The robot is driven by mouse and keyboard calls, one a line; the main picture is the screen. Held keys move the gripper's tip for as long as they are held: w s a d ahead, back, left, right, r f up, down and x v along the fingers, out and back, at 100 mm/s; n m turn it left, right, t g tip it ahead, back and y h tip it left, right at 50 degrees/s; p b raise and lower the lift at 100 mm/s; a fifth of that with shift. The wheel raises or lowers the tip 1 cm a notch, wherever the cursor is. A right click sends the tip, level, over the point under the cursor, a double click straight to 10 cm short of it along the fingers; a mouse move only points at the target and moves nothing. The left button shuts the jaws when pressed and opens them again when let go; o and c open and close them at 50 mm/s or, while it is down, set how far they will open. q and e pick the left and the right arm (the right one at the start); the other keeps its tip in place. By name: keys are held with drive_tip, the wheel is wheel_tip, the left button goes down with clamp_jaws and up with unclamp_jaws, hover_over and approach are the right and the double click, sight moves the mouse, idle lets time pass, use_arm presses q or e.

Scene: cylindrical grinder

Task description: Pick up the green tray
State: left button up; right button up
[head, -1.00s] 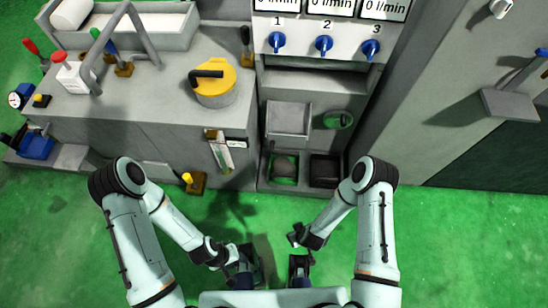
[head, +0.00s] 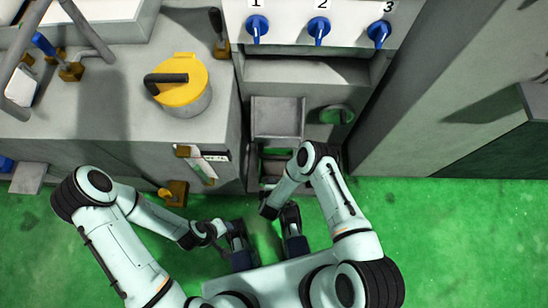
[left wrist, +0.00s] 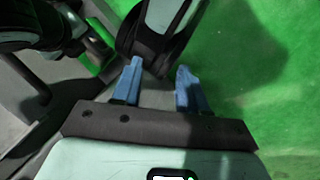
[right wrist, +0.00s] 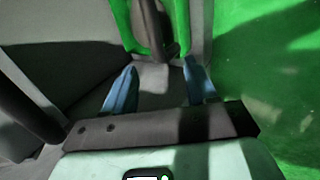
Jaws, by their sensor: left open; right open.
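The green tray (head: 277,151) sits low in the left recess of the machine's base in the head view, largely covered by my right arm. In the right wrist view, green surfaces that look like the tray (right wrist: 122,22) lie just past the fingertips, with a dark piece between them. My right gripper (head: 293,232) is open and empty in front of the recess; its blue fingers (right wrist: 160,72) are spread. My left gripper (head: 240,240) is open and empty to its left; its fingers (left wrist: 158,75) point toward a dark and pale arm part of mine.
A grey bin (head: 277,116) is above the recess. Blue valves (head: 318,29) are higher up. A yellow-lidded canister (head: 182,82) stands on the left cabinet. A brown-and-yellow fitting (head: 174,192) projects low at left. Green floor (head: 440,230) is clear at right.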

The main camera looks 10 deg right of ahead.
use_arm(q)
drive_tip(key=w+a+f+t+y+b, duration=0.1)
drive_tip(key=w+a+f+t+b, duration=0.1)
drive_tip(key=w+a+f+b, duration=0.4)
use_arm(e)
drive_tip(key=x, duration=0.5)
drive_tip(key=b+x, duration=0.1)
drive_tip(key=x, duration=0.3)
drive_tip(key=shift+w+d+f, duration=0.1)
drive_tip(key=shift+w+d, duration=0.2)
drive_tip(key=shift+w, duration=0.15)
use_arm(q)
drive_tip(key=s+d+f+n+g, duration=0.1)
drive_tip(key=s+f+g, duration=0.1)
drive_tip(key=s+f, duration=0.2)
drive_tip(key=shift+s+d+f, duration=0.15)
drive_tip(key=shift+s+f, duration=0.15)
drive_tip(key=shift+f, duration=0.15)
use_arm(e)
clamp_jaws()
